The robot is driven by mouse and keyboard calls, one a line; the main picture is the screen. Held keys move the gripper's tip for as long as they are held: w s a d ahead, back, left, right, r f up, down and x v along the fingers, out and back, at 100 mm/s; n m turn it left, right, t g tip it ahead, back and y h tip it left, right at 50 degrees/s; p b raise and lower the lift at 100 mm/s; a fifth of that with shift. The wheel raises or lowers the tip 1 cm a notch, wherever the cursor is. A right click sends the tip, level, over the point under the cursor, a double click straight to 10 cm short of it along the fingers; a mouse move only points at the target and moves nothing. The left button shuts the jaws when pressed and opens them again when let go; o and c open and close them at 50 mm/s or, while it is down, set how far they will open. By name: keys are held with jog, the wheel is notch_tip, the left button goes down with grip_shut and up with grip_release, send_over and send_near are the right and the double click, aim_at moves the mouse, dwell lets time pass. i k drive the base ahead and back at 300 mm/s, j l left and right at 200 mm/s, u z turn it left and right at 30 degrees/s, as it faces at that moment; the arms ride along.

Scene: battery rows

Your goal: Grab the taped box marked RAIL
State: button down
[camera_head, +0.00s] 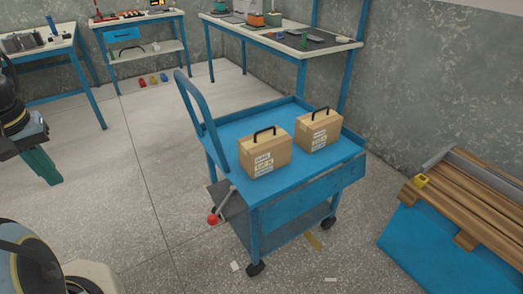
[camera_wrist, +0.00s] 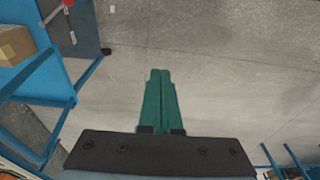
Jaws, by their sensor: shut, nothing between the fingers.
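Two brown cardboard boxes with black handles and white labels stand on the blue cart (camera_head: 215,150). The left box (camera_head: 268,155) is nearer and the right box (camera_head: 322,130) is behind it to the right. The label writing is too small to read, so I cannot tell which is marked RAIL. One box (camera_wrist: 14,45) shows in part at the left edge of the wrist view. My gripper (camera_head: 55,180) is left of the cart, well apart from both boxes. In the wrist view its green fingers (camera_wrist: 160,72) are together and empty over the floor.
The cart has a raised blue push handle (camera_head: 190,100) on its left and a red-knobbed lever (camera_head: 212,219) low at its front left. A blue bin with wooden planks (camera_head: 470,205) stands at right. Workbenches (camera_head: 285,40) line the back. Floor left of the cart is clear.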

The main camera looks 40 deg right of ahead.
aim_at(260, 153)
jog(key=i, duration=0.35)
jog(key=i+z, duration=0.15)
jog(key=z, duration=0.25)
jog(key=i+z, duration=0.2)
jog(key=z, duration=0.25)
jog(key=i+z, duration=0.15)
jog(key=z, duration=0.25)
jog(key=i+j+z, duration=0.1)
jog(key=z, duration=0.35)
jog(key=i+j, duration=0.15)
jog(key=j, duration=0.15)
